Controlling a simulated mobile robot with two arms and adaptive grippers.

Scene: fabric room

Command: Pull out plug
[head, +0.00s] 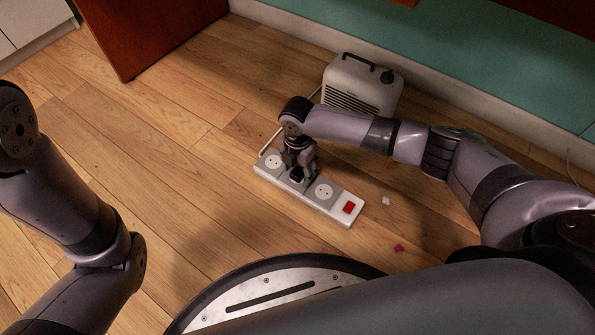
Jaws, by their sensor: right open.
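A white power strip (333,208) lies on the wooden floor, with round grey sockets and a red switch (349,207) at its right end. My right gripper (298,179) points down over the strip's middle socket. It is open, with its fingers around a small dark plug (297,174) there; the fingers hide much of it, and contact cannot be made out. The sockets on either side look empty. My left arm shows at the left, but its gripper is out of view.
A white heater (361,88) with a dark handle stands behind the strip by the teal wall. A pale cord runs between heater and strip. A brown wooden panel (150,35) stands at the back left. Small white and red scraps (399,248) lie at right. The floor at left is clear.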

